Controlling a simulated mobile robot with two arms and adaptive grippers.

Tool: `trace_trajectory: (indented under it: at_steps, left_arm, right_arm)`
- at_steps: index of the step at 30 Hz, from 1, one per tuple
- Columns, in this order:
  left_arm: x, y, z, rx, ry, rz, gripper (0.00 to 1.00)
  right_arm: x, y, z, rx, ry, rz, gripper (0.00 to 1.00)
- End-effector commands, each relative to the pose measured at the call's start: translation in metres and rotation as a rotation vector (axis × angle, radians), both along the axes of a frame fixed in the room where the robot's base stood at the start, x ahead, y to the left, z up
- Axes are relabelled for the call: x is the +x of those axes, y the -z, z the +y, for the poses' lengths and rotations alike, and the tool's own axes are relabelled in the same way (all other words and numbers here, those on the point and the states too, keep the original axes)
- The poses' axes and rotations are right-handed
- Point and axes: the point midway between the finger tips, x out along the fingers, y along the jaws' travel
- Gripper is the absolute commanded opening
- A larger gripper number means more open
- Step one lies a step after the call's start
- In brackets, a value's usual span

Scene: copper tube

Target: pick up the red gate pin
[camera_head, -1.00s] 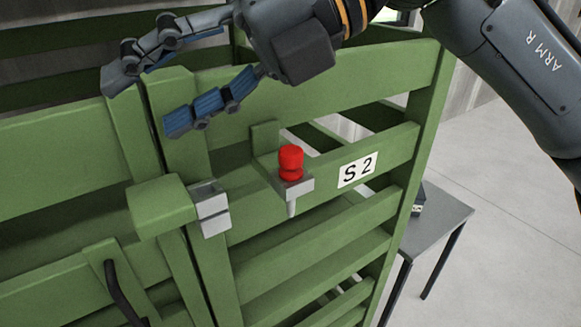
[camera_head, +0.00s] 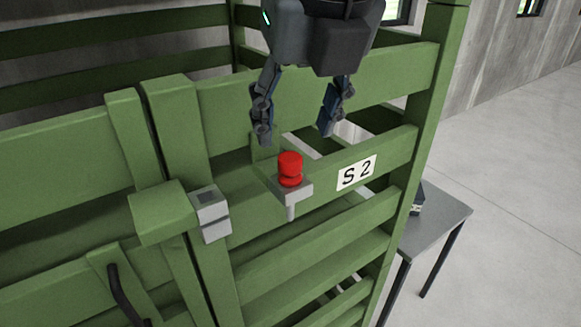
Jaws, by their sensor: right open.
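The red gate pin (camera_head: 290,170) stands upright in a small grey bracket (camera_head: 296,190) on the green gate, with its metal tip showing below the bracket. My right gripper (camera_head: 296,136) is open and empty, pointing down. In the picture its two fingers are spread to either side above the pin's red head, apart from it. How far the gripper is from the pin in depth I cannot tell. My left gripper is not in view.
Green gate rails (camera_head: 330,88) run behind the pin, and a white "S 2" label (camera_head: 357,172) is right of it. A grey latch block (camera_head: 211,215) sits to the left, with a dark handle (camera_head: 122,295) below. A grey table (camera_head: 437,222) stands at right.

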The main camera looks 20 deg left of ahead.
Motion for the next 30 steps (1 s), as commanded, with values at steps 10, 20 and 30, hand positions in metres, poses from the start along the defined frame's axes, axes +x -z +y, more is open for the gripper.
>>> trace_trajectory:
  at_steps: [10, 20, 30]
  left_arm:
    - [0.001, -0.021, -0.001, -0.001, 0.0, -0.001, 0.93]
    - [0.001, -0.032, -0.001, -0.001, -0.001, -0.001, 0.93]
    - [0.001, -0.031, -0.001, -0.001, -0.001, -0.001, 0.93]
  right_arm:
    - [0.005, 0.028, 0.004, -0.003, -0.005, 0.003, 0.54]
    - [0.012, 0.061, 0.011, 0.0, -0.003, 0.001, 0.54]
    - [0.012, 0.061, 0.011, 0.002, -0.003, 0.001, 0.17]
